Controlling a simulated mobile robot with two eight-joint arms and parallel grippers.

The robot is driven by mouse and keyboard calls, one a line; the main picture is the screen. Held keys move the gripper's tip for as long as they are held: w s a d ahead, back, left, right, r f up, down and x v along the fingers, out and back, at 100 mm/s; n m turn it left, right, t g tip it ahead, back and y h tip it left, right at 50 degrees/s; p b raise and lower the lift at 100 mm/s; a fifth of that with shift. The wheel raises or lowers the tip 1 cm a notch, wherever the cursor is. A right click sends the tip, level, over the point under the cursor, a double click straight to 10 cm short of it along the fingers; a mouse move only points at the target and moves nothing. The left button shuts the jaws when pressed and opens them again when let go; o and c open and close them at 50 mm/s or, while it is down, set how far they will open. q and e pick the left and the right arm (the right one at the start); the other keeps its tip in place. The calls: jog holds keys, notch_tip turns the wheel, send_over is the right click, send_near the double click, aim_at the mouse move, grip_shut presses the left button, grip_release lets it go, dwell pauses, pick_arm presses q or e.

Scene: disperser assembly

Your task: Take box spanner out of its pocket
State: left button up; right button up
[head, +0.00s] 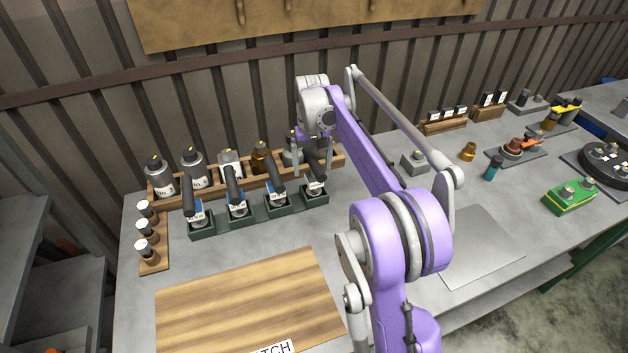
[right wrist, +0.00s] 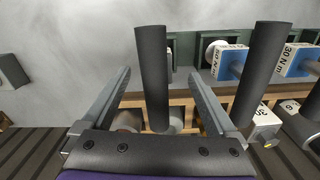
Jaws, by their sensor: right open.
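A dark green rack (head: 262,214) holds several upright tools with black handles in its pockets. The rightmost tool (head: 315,187), which I take for the box spanner, stands in the rack's right end pocket. In the right wrist view its black handle (right wrist: 152,75) rises between the fingers. My right gripper (right wrist: 160,76) is open, with one finger on each side of this handle and gaps to both. In the head view the gripper (head: 313,152) is above the right end of the rack, partly hidden by its arm. My left gripper is not in view.
A neighbouring black handle (right wrist: 260,75) stands close beside one finger. A wooden rack (head: 335,158) with several bottles is right behind the green rack. A wooden board (head: 250,300) lies in front. A grey plate (head: 475,245) lies to the right.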

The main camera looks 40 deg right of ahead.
aim_at(314, 180)
jog(key=f, duration=0.4)
jog(key=shift+d, duration=0.25)
grip_shut()
